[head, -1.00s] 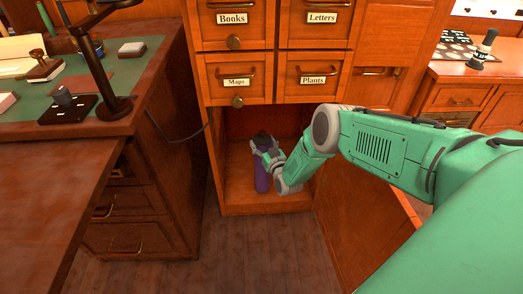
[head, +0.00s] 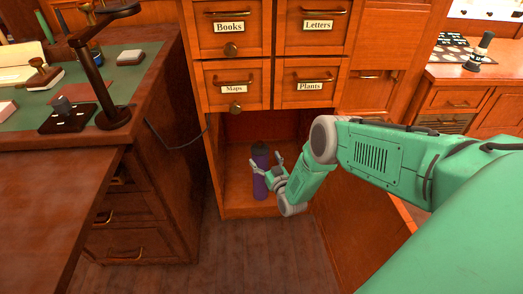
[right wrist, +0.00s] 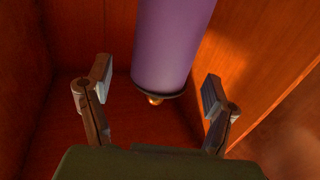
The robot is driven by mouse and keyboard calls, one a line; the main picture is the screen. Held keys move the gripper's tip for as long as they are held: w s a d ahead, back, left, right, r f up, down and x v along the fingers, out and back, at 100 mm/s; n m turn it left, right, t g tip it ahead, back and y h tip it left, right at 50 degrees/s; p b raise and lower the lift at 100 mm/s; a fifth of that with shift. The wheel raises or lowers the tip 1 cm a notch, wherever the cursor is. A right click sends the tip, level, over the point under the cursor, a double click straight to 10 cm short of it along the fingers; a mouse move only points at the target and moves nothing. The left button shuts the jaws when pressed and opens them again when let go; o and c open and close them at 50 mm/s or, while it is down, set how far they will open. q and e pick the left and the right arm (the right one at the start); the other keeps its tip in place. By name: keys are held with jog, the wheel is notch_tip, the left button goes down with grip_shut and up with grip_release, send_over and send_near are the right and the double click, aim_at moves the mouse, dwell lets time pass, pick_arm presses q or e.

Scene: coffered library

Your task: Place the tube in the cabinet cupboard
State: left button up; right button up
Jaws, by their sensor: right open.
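The purple tube (head: 260,187) stands about upright on the floor of the open cabinet cupboard (head: 234,199), below the labelled drawers. In the right wrist view the tube (right wrist: 172,45) has a dark end with a small brass tip, and its other end is cut off by the frame. My right gripper (head: 266,163) is inside the cupboard opening in front of the tube. Its fingers are spread, and the wrist view shows a gap between each finger and the tube. The gripper hides part of the tube in the head view. My left gripper is not in view.
The cupboard door (head: 350,215) stands open at the right, beneath my right arm. A desk (head: 150,170) with a lamp and stamps stands at the left, its cable hanging towards the cabinet. Another cabinet (head: 470,95) is at the right. The floor before the cupboard is clear.

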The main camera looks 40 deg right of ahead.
jog(key=s+a+n+g+y+p, duration=0.2)
jog(key=s+a+g+y, duration=0.45)
jog(key=s+a, duration=1.1)
jog(key=s+d+r+g+h, duration=0.1)
jog(key=s+r+g, duration=0.2)
jog(key=s, duration=0.4)
jog(key=s+r+g, duration=0.3)
jog(key=s+g, duration=0.1)
jog(key=s, duration=0.4)
jog(key=s+d+r+n+g+h, duration=0.1)
jog(key=s+r+g, duration=0.2)
jog(key=s, duration=0.4)
jog(key=shift+s+d+r+h, duration=0.25)
jog(key=shift+s+d+h, duration=0.05)
jog(key=shift+h, duration=0.05)
jog(key=shift+r+g, duration=0.1)
jog(key=shift+g, duration=0.15)
